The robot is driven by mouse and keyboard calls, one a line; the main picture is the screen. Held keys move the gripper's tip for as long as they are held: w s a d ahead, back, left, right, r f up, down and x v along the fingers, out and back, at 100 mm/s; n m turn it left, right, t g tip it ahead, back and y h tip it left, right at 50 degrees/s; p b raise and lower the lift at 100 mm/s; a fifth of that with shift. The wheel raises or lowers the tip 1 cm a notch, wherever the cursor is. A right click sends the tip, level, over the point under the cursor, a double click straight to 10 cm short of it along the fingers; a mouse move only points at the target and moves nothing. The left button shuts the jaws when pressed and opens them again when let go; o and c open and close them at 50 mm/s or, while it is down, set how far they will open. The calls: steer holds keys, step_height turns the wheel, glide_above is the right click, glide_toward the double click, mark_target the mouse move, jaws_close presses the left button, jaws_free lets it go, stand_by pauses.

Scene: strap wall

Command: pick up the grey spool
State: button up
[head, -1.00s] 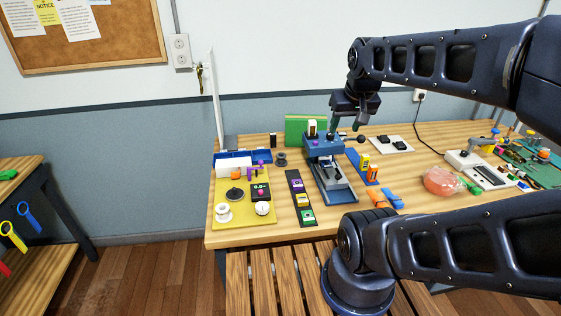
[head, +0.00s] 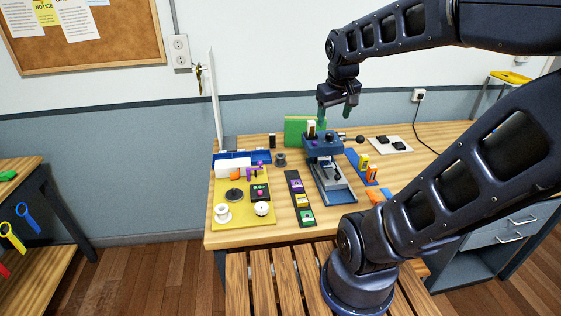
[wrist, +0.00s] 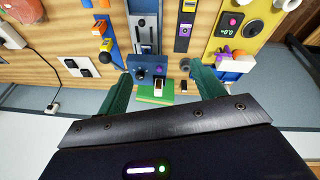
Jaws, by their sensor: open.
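The grey spool (head: 281,159) stands small and upright on the wooden workbench in the head view, just right of the blue tray and behind the dark strip of coloured blocks. My gripper (head: 334,112) is open and empty, with green fingers pointing down. It hangs above the blue press, to the right of the spool and higher than it. In the wrist view my gripper (wrist: 160,78) shows its fingers spread wide, with the press and a green block seen between them.
The blue press (head: 324,146) stands right of the spool, before a green block (head: 298,128). A black block (head: 273,140) is behind the spool. The blue tray (head: 262,155) and yellow mat (head: 236,226), carrying a white spool (head: 223,212), lie left. Bare wood surrounds the spool's front.

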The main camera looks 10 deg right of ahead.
steer(key=w+a+f+n+g+h, duration=0.1)
steer(key=w+a+f+n, duration=0.2)
steer(key=w, duration=0.7)
steer(key=n+g+h, duration=0.2)
steer(key=n+h, duration=0.1)
steer(key=n, duration=0.9)
glide_above(280, 157)
steer(key=w+a, duration=0.1)
steer(key=a, duration=0.3)
step_height(280, 157, down, 22)
steer(key=x, duration=0.5)
steer(key=shift+s, duration=0.1)
steer(key=shift+d+x, duration=0.25)
steer(key=shift+x, duration=2.35)
steer(key=shift+r, duration=0.2)
steer(key=c, duration=0.8)
steer(key=shift+c, duration=0.2)
steer(key=shift+w+r, duration=0.1)
steer(key=shift+w, duration=0.15)
